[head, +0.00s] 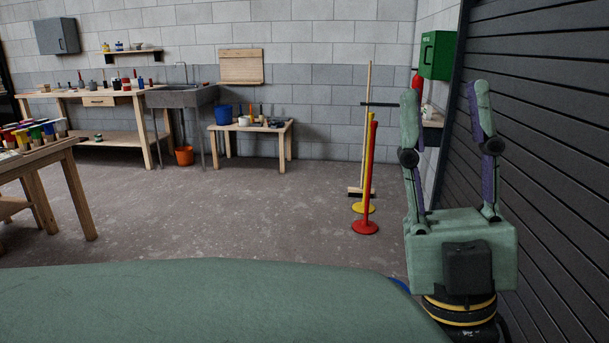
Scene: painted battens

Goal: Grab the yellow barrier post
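The yellow barrier post (359,208) stands upright on a round base on the floor, right of the middle of the head view. A red barrier post (370,180) stands in front of it and hides much of its shaft. My gripper (444,98) is large in the near right, pointing up, with its two fingers spread wide and nothing between them. In the picture it is to the right of both posts and nearer to me, apart from them.
A broom (363,140) stands upright behind the posts. A dark slatted shutter (550,140) rises close to my gripper's right. A low table (250,126), a sink (182,97) and workbenches stand at the back and left. The middle floor is clear.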

